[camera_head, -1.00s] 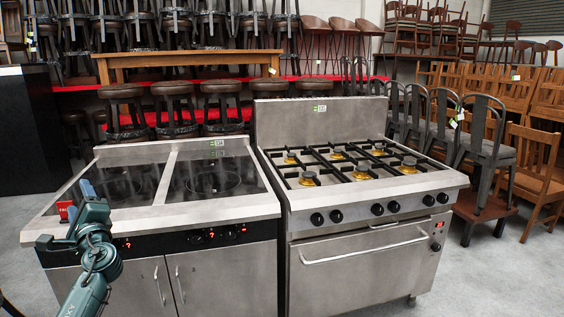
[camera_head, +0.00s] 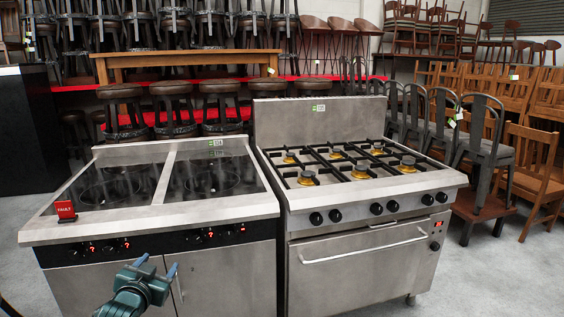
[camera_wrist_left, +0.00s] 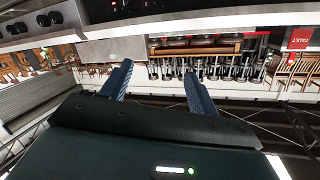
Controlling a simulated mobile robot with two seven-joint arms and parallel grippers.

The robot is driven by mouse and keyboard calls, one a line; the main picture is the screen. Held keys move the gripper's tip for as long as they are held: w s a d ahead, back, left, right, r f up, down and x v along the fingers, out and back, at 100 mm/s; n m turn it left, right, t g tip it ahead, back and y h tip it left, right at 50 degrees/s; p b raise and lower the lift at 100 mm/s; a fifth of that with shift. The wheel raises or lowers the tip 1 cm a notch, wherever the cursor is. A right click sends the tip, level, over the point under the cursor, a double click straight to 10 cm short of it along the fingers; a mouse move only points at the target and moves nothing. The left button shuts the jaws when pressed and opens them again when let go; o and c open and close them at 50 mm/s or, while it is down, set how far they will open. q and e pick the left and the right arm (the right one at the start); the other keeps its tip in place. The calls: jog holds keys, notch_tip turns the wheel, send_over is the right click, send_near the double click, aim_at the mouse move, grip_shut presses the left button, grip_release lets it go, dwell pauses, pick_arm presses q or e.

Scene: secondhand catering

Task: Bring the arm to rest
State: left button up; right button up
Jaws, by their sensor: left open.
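My left gripper (camera_head: 157,266) is in the lower left of the head view, in front of the induction range's cabinet doors and below its knob panel. Its two fingers stand apart with nothing between them. In the left wrist view the open fingers (camera_wrist_left: 158,88) also show empty, with stools and chairs far beyond. My right gripper is in neither view.
The induction range (camera_head: 250,208) stands close in front, with a red FAULT sign (camera_head: 65,210) on its left front corner. A gas range (camera_head: 365,256) stands to its right. Stools (camera_head: 174,100) and stacked chairs (camera_head: 484,135) fill the back. Floor is clear at the lower right.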

pick_arm(q)
jog(key=s+d+f+g+h, duration=0.1)
jog(key=s+d+f+g, duration=0.1)
jog(key=s+d+f, duration=0.45)
jog(key=s+d+f+g+h, duration=0.1)
jog(key=s+d+f, duration=0.3)
jog(key=s+f, duration=0.55)
jog(key=s+d+g, duration=0.1)
jog(key=s+d, duration=0.1)
jog(key=s, duration=0.7)
jog(key=s+d+g+h, duration=0.1)
jog(key=s+d, duration=0.2)
jog(key=s, duration=0.5)
jog(key=shift+s+d+f+h, duration=0.25)
jog(key=shift+s+f+h, duration=0.05)
jog(key=shift+s, duration=0.1)
jog(key=shift+c, duration=0.3)
